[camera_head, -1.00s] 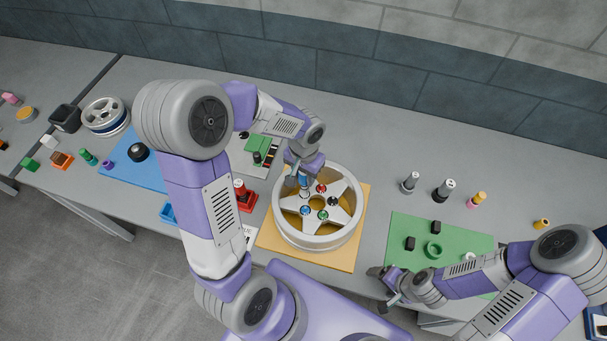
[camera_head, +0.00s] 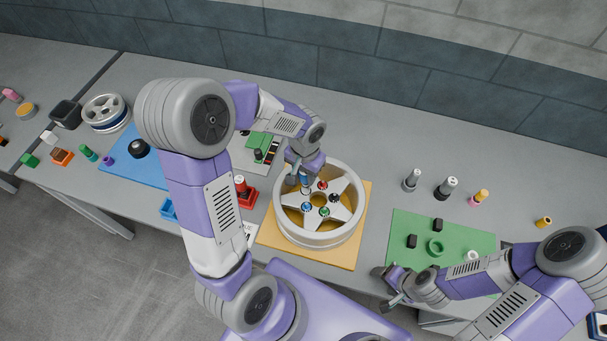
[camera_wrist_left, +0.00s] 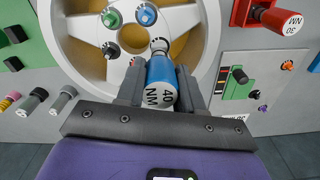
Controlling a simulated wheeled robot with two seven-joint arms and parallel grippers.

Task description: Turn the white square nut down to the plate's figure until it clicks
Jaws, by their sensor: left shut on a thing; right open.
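The wheel (camera_head: 347,230) lies flat on a yellow-orange mat (camera_head: 362,200), with colored nuts round its hub. My left gripper (camera_head: 303,180) is over the upper-left part of the wheel. It is shut on a blue tool, which shows in the left wrist view (camera_wrist_left: 161,72) with a white end marked 40 NM. The tool's far end is at a white nut (camera_wrist_left: 159,45) on a spoke; I cannot tell how well it is seated. My right gripper (camera_head: 390,290) is open and empty near the table's front edge. A white plate (camera_head: 250,235) with lettering is partly hidden by my left arm.
A red tool stands in a red holder (camera_head: 246,200) left of the wheel, marked 30 NM in the wrist view. A green mat (camera_head: 410,225) with dark blocks and rings lies right. Several upright pegs (camera_head: 447,187) stand behind it.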

